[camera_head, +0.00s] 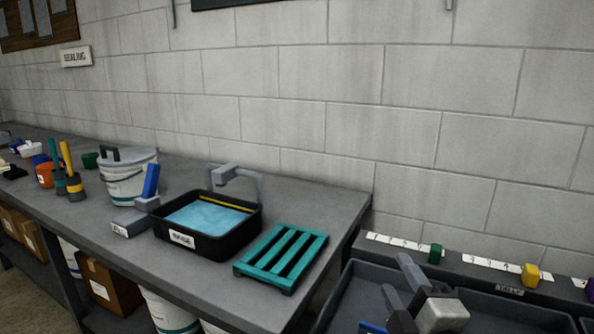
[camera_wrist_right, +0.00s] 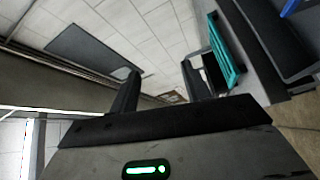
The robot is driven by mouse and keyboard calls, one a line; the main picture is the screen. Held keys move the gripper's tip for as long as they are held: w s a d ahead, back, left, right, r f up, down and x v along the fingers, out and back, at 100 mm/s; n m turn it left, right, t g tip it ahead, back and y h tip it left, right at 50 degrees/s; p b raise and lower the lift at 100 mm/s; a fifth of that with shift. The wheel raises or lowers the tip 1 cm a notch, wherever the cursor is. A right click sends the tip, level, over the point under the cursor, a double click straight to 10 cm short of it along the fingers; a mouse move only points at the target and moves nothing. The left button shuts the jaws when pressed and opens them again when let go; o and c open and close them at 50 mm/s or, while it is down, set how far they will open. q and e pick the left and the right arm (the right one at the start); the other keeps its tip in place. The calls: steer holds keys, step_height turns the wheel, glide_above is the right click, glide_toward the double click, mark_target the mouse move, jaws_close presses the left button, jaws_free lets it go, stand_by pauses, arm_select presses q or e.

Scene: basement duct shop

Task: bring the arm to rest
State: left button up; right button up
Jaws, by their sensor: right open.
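My right gripper (camera_head: 399,276) shows at the lower right of the head view, over the dark grey tray-like surface right of the bench. Its two grey fingers point up and away from me and stand apart. In the right wrist view the two dark fingers of the right gripper (camera_wrist_right: 159,78) are spread, with nothing between them. The wrist is tilted, so wall and ceiling fill much of that view. My left gripper is in neither view.
A grey bench (camera_head: 330,205) carries a teal slatted rack (camera_head: 283,256), a black basin (camera_head: 205,246) of blue water and a white bucket (camera_head: 128,185). A green block (camera_head: 435,254) and a yellow block (camera_head: 530,275) sit on the ledge at right. The rack also shows in the wrist view (camera_wrist_right: 225,52).

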steer(key=s+d+f+m+g+h, duration=0.2)
steer(key=s+f+m+g, duration=0.25)
steer(key=f, duration=0.25)
steer(key=s+d+f+m+g+h, duration=0.1)
steer(key=s+d+f+m+g, duration=0.3)
steer(key=f, duration=0.3)
steer(key=s+a+f+m+g+y, duration=0.1)
steer(key=s+f+m+g, duration=0.25)
steer(key=s, duration=0.35)
steer(key=s+f+m+g, duration=0.3)
steer(key=s+f, duration=0.2)
steer(key=s, duration=0.2)
steer(key=w+a+f+n+t+y, duration=0.1)
steer(key=w+a+f+t+y, duration=0.2)
steer(key=w+a+f+t, duration=0.2)
steer(key=shift+w+a+f+t, duration=0.4)
steer(key=shift+f+t, duration=0.25)
steer(key=shift+t, duration=0.25)
stand_by(0.7)
